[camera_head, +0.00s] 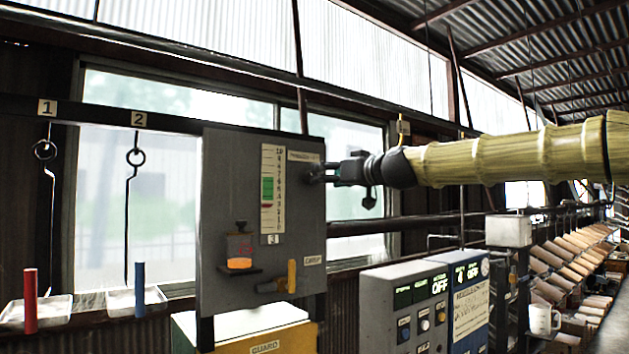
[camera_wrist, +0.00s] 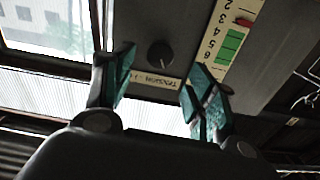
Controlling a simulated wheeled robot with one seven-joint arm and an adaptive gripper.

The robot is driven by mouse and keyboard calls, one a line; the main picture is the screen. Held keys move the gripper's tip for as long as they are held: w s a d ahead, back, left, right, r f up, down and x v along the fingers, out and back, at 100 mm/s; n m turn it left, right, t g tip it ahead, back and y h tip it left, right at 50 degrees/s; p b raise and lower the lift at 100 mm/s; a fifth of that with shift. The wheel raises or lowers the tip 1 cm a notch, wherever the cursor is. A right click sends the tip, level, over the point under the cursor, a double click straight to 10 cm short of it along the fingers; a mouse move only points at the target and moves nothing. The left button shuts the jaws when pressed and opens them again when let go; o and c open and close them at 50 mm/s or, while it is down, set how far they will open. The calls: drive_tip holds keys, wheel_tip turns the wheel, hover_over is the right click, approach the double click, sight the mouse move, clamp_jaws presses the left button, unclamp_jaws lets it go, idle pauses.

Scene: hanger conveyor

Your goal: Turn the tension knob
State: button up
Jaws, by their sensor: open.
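The tension knob (camera_wrist: 160,53) is a dark round knob on the grey panel (camera_head: 225,220), beside an upside-down TENSION label (camera_wrist: 157,80) in the wrist view. My gripper (camera_wrist: 157,68) is open, with one green-padded finger on each side of the knob's line. I cannot tell whether the fingertips reach around it; no contact shows.
An orange-lit device (camera_head: 239,250) and a yellow lever (camera_head: 291,276) sit low on the panel. A white control box (camera_head: 400,300) and a blue one (camera_head: 467,300) stand right of it. Hooks (camera_head: 133,157) hang over trays at left.

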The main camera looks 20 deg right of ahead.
drive_tip(key=p+x, duration=0.2)
drive_tip(key=x, duration=0.4)
drive_tip(key=shift+w+p, duration=0.4)
drive_tip(key=shift+a, duration=0.1)
drive_tip(key=c, duration=1)
